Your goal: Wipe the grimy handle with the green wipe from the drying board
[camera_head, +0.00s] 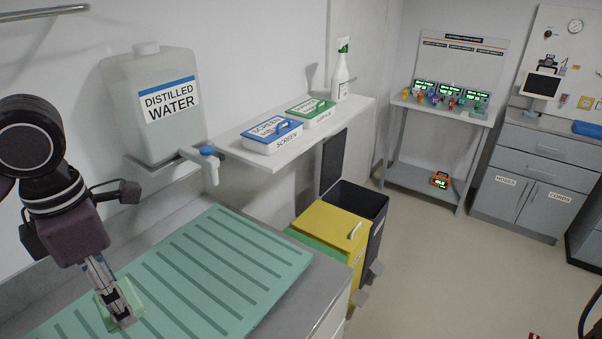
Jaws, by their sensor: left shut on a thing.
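My left gripper (121,312) points down over the left front part of the ribbed green drying board (283,253). It is shut on the pale green wipe (134,294), which shows on both sides of the fingers. The wipe is at or just above the board; I cannot tell whether it still touches it. The fingers hide part of it. I cannot make out a grimy handle for certain; a pale handle (354,230) shows on the yellow bin. My right gripper is not in view.
A distilled water tank (128,98) with a tap (210,168) stands behind the board. Blue (268,139) and green (311,115) wipe boxes and a spray bottle (341,75) are on a shelf. Yellow (325,232) and dark (362,200) bins stand beyond the counter. Floor is clear centre-right.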

